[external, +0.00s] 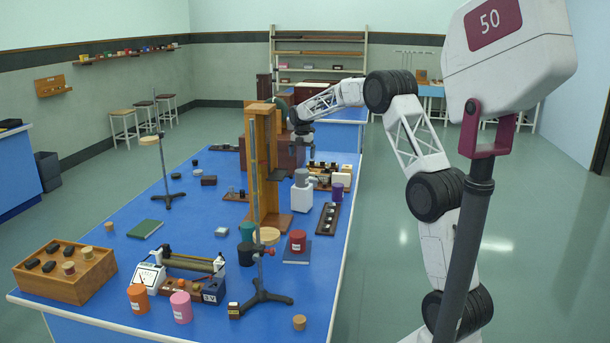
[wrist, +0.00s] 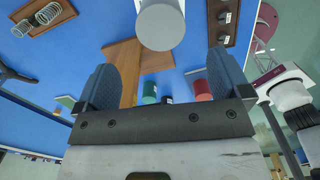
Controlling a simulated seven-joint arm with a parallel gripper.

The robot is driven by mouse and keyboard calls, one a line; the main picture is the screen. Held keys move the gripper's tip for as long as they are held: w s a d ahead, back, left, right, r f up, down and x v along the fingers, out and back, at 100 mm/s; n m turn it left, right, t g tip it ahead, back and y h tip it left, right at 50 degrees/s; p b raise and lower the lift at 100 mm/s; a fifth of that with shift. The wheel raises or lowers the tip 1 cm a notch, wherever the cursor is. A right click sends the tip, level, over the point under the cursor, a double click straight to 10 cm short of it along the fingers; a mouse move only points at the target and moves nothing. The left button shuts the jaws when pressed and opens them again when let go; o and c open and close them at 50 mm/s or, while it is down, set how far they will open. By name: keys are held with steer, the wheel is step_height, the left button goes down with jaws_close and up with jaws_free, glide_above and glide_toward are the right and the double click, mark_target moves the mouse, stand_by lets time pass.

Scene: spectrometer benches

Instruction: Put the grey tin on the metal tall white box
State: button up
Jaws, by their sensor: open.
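A grey tin (external: 301,177) shows in the external view right of the tall wooden stand, directly above a white box (external: 302,199). It appears to rest on the box, but the contact is too small to be sure. In the wrist view a pale grey round thing, seemingly the tin (wrist: 160,26), lies beyond the fingertips near the top edge.
The tall wooden stand (external: 265,165) rises close left of my gripper. A red tin (external: 298,240) on a blue book, a purple tin (external: 336,191) and a dark rack (external: 327,218) are nearby. The blue bench (external: 205,222) has clear room at centre left.

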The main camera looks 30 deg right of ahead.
steer(key=shift+r, duration=0.1)
stand_by(0.7)
steer(key=shift+s+a+r, duration=0.1)
steer(key=shift+s+r, duration=0.25)
steer(key=s+a+r+m, duration=0.2)
steer(key=s+r+m, duration=0.2)
steer(key=s, duration=0.6)
steer(key=s+a+r+m+t, duration=0.15)
steer(key=s+r+m, duration=0.25)
steer(key=s, duration=0.6)
steer(key=s+a+r+m, duration=0.3)
steer(key=s+r+m, duration=0.1)
steer(key=s, duration=0.6)
steer(key=s+a+f+m, duration=0.1)
steer(key=s+f+m, duration=0.2)
steer(key=s, duration=0.9)
steer(key=s+a+f+m, duration=0.1)
steer(key=s+m, duration=0.5)
steer(key=s, duration=0.6)
steer(key=s+a+f+m+t, duration=0.1)
steer(key=s+f+m, duration=0.3)
steer(key=s, duration=0.8)
steer(key=shift+s+a+f+m, duration=0.3)
steer(key=shift+a+f, duration=0.05)
steer(key=shift+a, duration=0.2)
steer(key=shift+c, duration=0.2)
